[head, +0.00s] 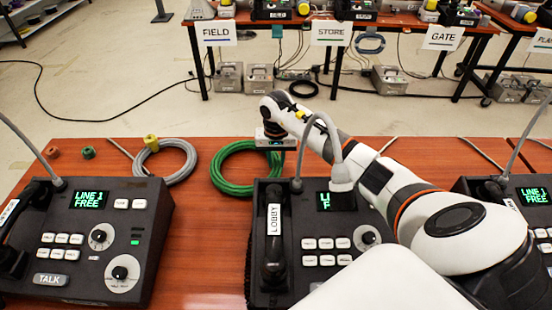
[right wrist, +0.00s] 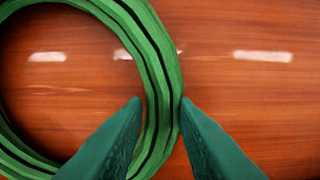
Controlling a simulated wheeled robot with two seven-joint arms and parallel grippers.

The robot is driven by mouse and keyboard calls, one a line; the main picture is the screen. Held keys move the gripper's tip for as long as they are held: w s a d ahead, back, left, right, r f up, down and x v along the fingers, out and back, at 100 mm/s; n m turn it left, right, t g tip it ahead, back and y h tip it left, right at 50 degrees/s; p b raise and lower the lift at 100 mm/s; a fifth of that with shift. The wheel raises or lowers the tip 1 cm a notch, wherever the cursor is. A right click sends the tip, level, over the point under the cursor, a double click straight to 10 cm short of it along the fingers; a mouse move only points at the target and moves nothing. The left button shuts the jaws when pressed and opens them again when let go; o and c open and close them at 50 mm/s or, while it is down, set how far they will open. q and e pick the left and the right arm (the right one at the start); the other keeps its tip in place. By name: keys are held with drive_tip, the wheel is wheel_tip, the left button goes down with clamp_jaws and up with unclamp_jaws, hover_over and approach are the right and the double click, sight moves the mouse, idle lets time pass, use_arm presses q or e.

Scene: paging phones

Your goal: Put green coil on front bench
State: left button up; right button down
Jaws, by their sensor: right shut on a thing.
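The green coil (head: 232,185) lies on the front bench (head: 215,232), between two desk phones and towards the far edge. In the right wrist view the coil (right wrist: 150,88) shows as a loop of several strands over the wood. My right gripper (head: 275,150) reaches down over the coil's far right side. In the right wrist view its fingertips (right wrist: 160,102) stand on either side of the strands and are shut on them. I cannot tell whether the coil touches the bench. My left gripper does not show.
A grey coil (head: 185,165) with a yellow part lies left of the green one. A left phone (head: 95,235), a LOBBY phone (head: 310,240) and a right phone (head: 525,195) flank the space. Farther back stands another bench (head: 345,22) with FIELD, STORE and GATE signs.

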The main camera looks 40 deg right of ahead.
drive_tip(key=shift+f, duration=0.15)
drive_tip(key=c, duration=1.2)
unclamp_jaws()
drive_tip(key=shift+o, duration=0.2)
wheel_tip(320, 180, up, 12)
drive_tip(key=b, duration=0.1)
drive_tip(key=shift+b, duration=0.3)
